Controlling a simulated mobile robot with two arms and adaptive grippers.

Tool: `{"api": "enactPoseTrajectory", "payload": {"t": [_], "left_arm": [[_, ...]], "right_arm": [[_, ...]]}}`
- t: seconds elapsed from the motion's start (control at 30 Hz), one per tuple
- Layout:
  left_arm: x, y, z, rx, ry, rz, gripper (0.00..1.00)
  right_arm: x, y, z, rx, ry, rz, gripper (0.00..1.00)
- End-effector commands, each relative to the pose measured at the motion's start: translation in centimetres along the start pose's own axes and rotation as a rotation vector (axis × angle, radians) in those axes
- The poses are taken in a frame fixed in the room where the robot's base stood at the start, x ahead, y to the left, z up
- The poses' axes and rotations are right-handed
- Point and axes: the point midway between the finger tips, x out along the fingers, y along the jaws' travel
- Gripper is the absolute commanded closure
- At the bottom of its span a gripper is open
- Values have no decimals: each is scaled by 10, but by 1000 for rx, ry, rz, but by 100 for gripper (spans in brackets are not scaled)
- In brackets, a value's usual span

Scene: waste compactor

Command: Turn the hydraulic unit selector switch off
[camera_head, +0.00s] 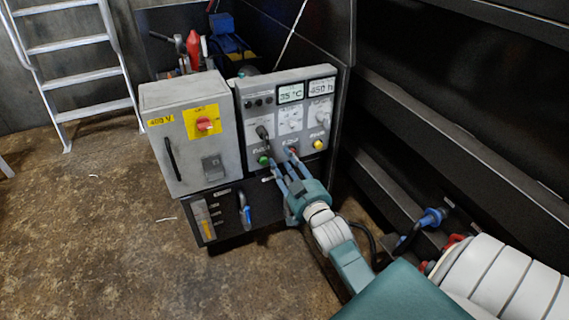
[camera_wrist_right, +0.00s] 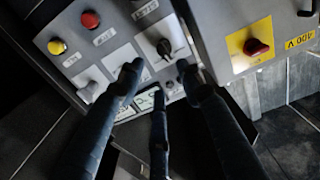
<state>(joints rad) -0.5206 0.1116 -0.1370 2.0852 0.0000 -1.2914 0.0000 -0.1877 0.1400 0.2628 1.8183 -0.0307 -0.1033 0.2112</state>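The grey hydraulic control panel (camera_head: 247,107) stands beside the grey switch box. A black-handled selector switch (camera_head: 262,132) sits on a white plate at its lower left; its label is not readable. The same black selector (camera_wrist_right: 163,46) shows in the right wrist view, just beyond my fingertips. My right gripper (camera_head: 279,160) is at the lower part of the panel, below the selector. In the wrist view, my right gripper (camera_wrist_right: 159,74) has its three fingers spread, with nothing between them. Whether a finger touches the panel cannot be told. My left gripper is not in view.
A green button (camera_head: 264,160) and a yellow button (camera_head: 318,144) are near my fingers; a red button (camera_wrist_right: 90,19) shows in the wrist view. The 400 V box (camera_head: 188,134) carries a red rotary switch (camera_head: 204,125). Dark metal beams (camera_head: 430,130) border the right side.

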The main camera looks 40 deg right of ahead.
Motion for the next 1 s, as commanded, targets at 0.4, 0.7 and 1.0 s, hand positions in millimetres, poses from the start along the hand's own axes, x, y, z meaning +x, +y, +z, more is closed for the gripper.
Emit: {"api": "enactPoseTrajectory", "payload": {"t": [0.4, 0.7, 1.0], "left_arm": [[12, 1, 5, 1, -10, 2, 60], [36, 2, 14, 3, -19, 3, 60], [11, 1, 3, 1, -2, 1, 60]], "right_arm": [[0, -1, -2, -24, -1, -3, 64], [4, -3, -2, -89, 4, -3, 64], [52, -3, -1, -91, 6, -4, 64]]}}
